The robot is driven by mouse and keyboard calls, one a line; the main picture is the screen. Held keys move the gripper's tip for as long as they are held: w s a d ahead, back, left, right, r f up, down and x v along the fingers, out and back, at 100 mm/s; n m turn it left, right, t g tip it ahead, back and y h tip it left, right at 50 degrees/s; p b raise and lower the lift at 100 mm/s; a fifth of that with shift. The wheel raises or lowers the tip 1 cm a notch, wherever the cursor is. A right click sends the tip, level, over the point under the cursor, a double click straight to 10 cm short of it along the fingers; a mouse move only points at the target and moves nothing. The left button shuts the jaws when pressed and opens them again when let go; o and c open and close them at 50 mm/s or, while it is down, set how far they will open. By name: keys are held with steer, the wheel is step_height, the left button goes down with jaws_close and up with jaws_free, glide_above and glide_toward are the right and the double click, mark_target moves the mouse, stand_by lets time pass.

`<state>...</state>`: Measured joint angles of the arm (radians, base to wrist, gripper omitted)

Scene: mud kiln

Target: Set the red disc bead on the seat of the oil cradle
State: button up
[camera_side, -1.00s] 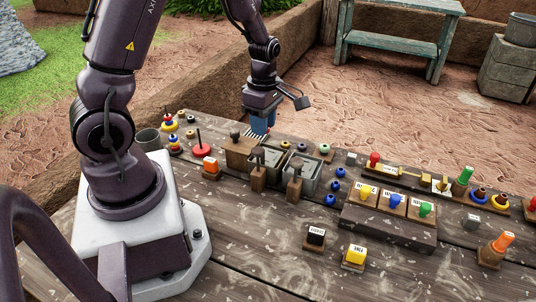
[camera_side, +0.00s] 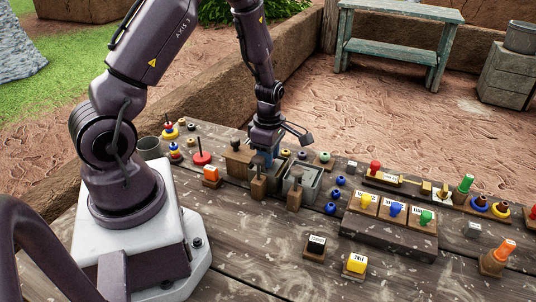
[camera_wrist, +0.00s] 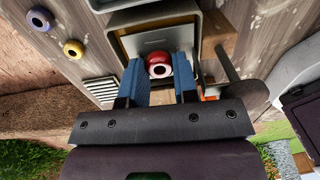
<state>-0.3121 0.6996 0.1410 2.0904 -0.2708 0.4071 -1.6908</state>
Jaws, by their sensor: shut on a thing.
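My gripper (camera_wrist: 159,75) is shut on a red disc bead (camera_wrist: 158,64), held between its two blue fingertips in the wrist view. In the side view my gripper (camera_side: 264,160) points down at the left of two grey open tubs, and the bead is hidden there. In the wrist view the bead is over the mouth of this grey tub (camera_wrist: 190,24), with a pale plate (camera_wrist: 150,45) inside. I cannot tell whether the bead touches the plate. No label shows which tub or fitting is the oil cradle.
The right grey tub (camera_side: 313,184) is beside it. Wooden posts (camera_side: 259,186) and (camera_side: 294,195) stand in front of the tubs. A wooden block (camera_side: 238,160) is close on the left. Blue beads (camera_side: 330,208) lie to the right, near a stepped stand (camera_side: 385,235) with coloured pegs.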

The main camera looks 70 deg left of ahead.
steer(key=shift+f, duration=0.15)
steer(key=o, duration=0.5)
steer(key=s+d+r+m+t, duration=0.1)
steer(key=d+r+m, duration=0.3)
steer(key=r, duration=0.7)
steer(key=s+d+r+m+t, duration=0.1)
steer(key=d+r+m, duration=0.2)
steer(key=r+m, duration=0.55)
steer(key=s+d+r+m+t, duration=0.3)
steer(key=s+d+r+m, duration=0.4)
steer(key=m, duration=0.7)
steer(key=shift+s+r+t, duration=0.4)
steer(key=shift+s+r, duration=0.65)
steer(key=shift+r, duration=0.35)
